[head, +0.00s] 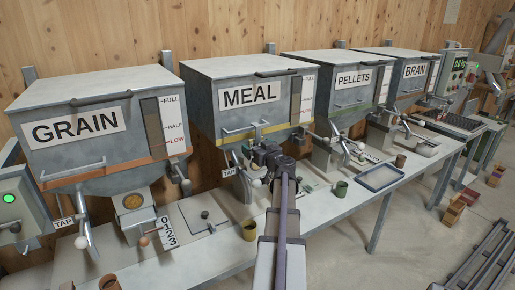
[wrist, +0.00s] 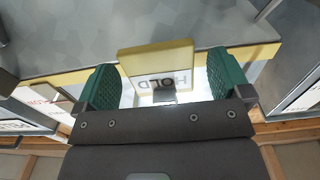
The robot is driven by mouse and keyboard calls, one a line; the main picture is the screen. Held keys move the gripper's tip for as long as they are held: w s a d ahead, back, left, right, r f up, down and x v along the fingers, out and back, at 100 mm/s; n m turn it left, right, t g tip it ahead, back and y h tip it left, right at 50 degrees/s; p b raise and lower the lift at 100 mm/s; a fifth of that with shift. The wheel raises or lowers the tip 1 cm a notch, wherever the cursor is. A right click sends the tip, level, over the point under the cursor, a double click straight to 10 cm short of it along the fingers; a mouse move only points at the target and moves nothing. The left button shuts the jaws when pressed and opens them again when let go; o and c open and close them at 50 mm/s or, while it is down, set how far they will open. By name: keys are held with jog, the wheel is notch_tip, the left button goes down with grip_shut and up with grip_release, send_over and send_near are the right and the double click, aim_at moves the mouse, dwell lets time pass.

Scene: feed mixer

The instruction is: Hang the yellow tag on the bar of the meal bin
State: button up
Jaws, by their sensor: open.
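The grey meal bin (head: 236,95), labelled MEAL, has a yellow band and a thin bar across its lower front (head: 237,129). My gripper (wrist: 165,80) is at the bin's lower front, just below the band. Its green fingers are spread apart. The yellow tag (wrist: 156,56), with a pale face reading HOLD upside down, lies between the fingers, close to the left one and with a gap at the right. In the head view my arm hides the tag. I cannot tell whether the tag hangs on the bar.
The grain bin (head: 100,110) stands at the left, the pellets bin (head: 340,85) and bran bin (head: 405,70) at the right. Levers and spouts stick out below the bins. A yellow cup (head: 249,230), a green cup (head: 341,188) and a blue-rimmed tray (head: 381,178) stand on the bench.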

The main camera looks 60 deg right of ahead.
jog(key=v, duration=1)
jog(key=shift+s, duration=0.35)
jog(key=shift+a, duration=0.15)
